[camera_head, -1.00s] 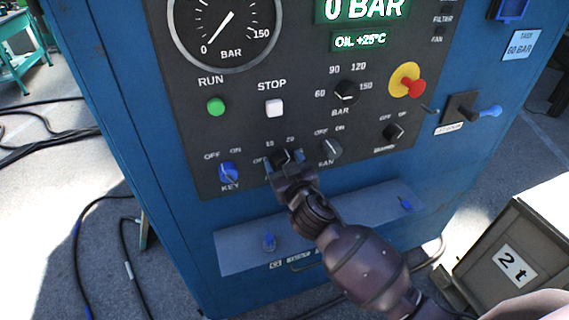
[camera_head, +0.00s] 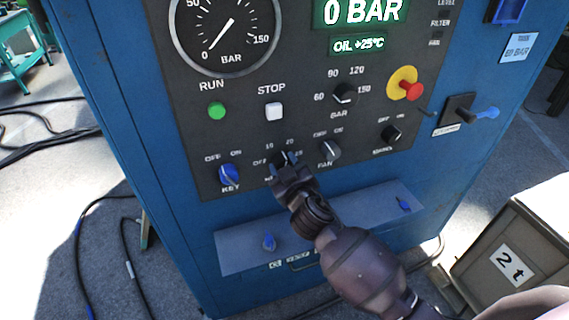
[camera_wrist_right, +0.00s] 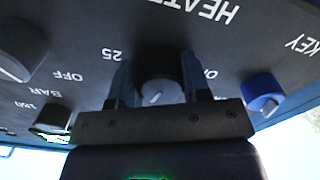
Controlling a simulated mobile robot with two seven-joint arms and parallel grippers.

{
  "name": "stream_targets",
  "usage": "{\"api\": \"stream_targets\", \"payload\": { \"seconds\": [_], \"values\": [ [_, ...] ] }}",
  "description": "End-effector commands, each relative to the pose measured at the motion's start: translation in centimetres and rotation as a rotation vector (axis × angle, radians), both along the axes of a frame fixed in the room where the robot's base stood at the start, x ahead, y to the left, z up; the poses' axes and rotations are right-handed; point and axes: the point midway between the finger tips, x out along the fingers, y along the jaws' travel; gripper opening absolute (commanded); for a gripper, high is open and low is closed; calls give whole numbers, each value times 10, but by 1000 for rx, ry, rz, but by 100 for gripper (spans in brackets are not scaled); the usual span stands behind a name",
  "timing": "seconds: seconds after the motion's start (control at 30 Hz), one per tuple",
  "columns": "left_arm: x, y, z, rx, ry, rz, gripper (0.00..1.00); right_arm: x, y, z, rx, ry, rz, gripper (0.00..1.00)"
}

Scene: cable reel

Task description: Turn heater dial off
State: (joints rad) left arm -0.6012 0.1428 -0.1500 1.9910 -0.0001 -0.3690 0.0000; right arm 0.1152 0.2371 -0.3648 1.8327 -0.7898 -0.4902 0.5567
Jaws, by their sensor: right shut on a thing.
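The heater dial (camera_wrist_right: 160,80) is a round black knob on the dark control panel, with a short light pointer mark on its face. In the head view, the dial (camera_head: 283,157) is mostly hidden behind my right gripper (camera_head: 285,163). In the right wrist view, the two fingers of my right gripper (camera_wrist_right: 158,85) stand on either side of the dial and are shut on it. Part of the HEATER lettering shows above it there. The exact dial setting is hard to read. My left gripper is not in view.
The blue key switch (camera_head: 229,174) is left of the dial, and the fan knob (camera_head: 330,150) is right. A pressure knob (camera_head: 345,94) and red emergency button (camera_head: 411,91) sit higher.

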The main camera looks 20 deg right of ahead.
Motion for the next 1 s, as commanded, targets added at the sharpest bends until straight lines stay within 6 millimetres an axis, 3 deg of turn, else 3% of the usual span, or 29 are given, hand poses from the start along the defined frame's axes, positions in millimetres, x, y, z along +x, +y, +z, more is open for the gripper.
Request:
{"api": "stream_targets", "payload": {
  "seconds": [0.6, 1.0],
  "values": [
    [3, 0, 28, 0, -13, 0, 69, 0, -2, 4, -549, -20, 0, 20],
    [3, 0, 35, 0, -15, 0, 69, 0, -2, 4, -728, -27, 0, 20]
  ]
}}
